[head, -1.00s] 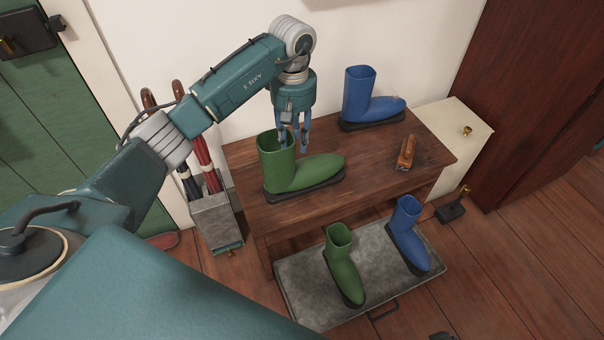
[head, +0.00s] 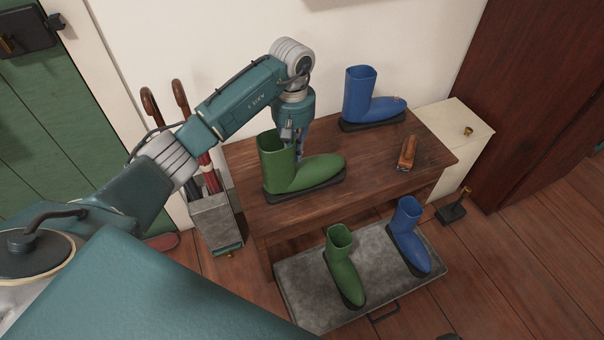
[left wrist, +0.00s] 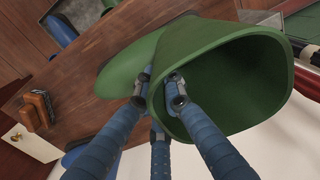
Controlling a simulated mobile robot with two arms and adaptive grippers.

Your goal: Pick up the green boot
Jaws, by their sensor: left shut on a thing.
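A green boot (head: 304,174) stands upright on the wooden bench, its toe pointing right in the head view. A second green boot (head: 343,266) stands on the grey tray below. My left gripper (head: 299,150) is at the top of the bench boot's shaft. In the left wrist view the gripper (left wrist: 160,92) is shut on the rim of this boot (left wrist: 235,45), with a finger inside the opening and others outside the shaft. The fingertips are partly hidden behind the shaft in the head view. My right gripper is not in view.
A blue boot (head: 366,100) and a brown brush-like object (head: 407,152) are on the bench (head: 385,178). Another blue boot (head: 410,236) is on the tray (head: 300,290). An umbrella stand (head: 213,220) is left of the bench; the wall is close behind.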

